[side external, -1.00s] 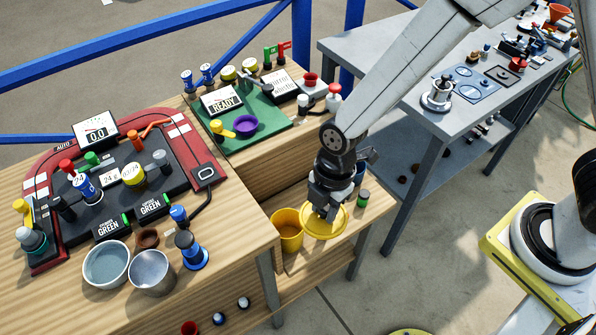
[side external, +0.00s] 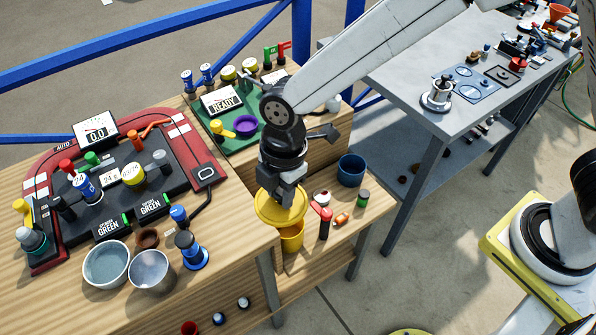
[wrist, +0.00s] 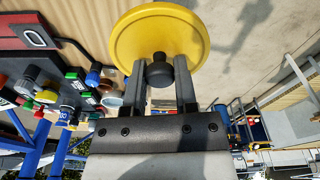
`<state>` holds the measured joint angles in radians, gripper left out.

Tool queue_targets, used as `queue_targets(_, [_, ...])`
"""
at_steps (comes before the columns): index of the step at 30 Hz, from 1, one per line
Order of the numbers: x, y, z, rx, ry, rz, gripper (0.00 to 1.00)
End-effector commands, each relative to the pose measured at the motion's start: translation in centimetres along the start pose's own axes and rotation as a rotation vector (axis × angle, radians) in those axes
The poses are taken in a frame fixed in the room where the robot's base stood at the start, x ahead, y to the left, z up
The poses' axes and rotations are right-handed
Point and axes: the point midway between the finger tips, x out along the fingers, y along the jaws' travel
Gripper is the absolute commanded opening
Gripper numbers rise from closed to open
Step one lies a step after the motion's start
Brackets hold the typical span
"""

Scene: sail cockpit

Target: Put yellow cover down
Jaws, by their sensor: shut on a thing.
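The yellow cover (side external: 279,211) is a round disc with a dark knob on top. My gripper (side external: 283,192) is shut on that knob. In the wrist view the yellow cover (wrist: 160,38) hangs beyond my gripper (wrist: 159,78), with the dark knob between the two fingers. In the side view the cover is above and slightly left of the yellow bucket (side external: 291,238), near the wooden table's edge, and hides part of the bucket's rim. Whether the cover touches the bucket cannot be told.
A metal cup (side external: 152,272) and blue-topped device (side external: 189,250) stand on the left table. The grey bench (side external: 440,60) is behind right.

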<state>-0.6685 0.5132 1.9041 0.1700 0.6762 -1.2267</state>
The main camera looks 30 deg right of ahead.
Motion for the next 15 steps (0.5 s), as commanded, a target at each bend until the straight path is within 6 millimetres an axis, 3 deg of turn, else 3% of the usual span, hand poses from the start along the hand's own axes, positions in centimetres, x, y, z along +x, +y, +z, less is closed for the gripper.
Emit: queue_targets(15, [3.3,6.2,-2.0,0.000,-0.001,-0.001,0.00])
